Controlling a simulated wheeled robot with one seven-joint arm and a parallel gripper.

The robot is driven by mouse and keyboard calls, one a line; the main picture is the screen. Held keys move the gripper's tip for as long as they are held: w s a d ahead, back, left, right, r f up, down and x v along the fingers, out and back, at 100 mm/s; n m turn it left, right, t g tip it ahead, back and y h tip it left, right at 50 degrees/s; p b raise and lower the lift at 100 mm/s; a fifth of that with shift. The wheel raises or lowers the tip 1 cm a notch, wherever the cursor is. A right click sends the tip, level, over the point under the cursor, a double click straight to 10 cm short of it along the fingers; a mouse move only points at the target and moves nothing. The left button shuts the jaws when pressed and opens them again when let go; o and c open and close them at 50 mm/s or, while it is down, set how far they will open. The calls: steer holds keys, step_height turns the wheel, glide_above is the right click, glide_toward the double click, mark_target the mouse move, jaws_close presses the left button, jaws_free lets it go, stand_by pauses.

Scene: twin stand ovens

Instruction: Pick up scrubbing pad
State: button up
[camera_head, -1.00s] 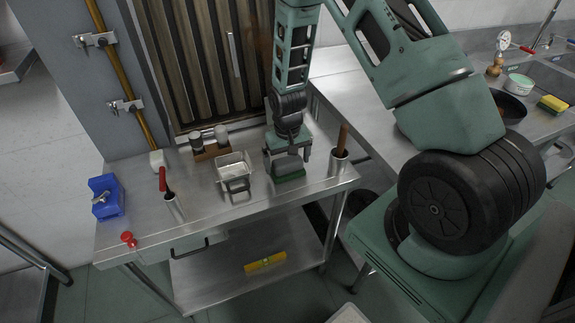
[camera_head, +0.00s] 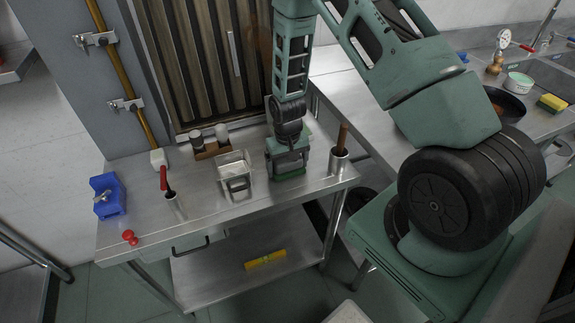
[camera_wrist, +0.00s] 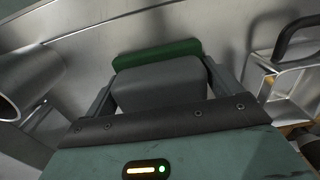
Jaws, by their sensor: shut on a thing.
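The scrubbing pad is a grey block with a green underside (camera_head: 288,177). It is at the right part of the steel table's top (camera_head: 225,207). In the wrist view its grey body (camera_wrist: 160,85) lies between the fingers, and its green edge (camera_wrist: 155,52) shows beyond it. My gripper (camera_head: 288,165) points down over the pad, one finger on each side, shut on the grey body. In the wrist view my gripper (camera_wrist: 160,78) also frames it. The pad is at or very near the tabletop; I cannot tell if there is a gap.
A steel cup with a brown handle (camera_head: 340,158) stands close right of the gripper. A square metal container (camera_head: 235,170) stands close left. Shakers in a wooden holder (camera_head: 210,145), a red-handled tool (camera_head: 164,180) and a blue object (camera_head: 108,196) are farther left.

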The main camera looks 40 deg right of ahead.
step_height(320, 180, up, 10)
steer(key=shift+f+b, duration=0.1)
steer(key=shift+b, duration=0.8)
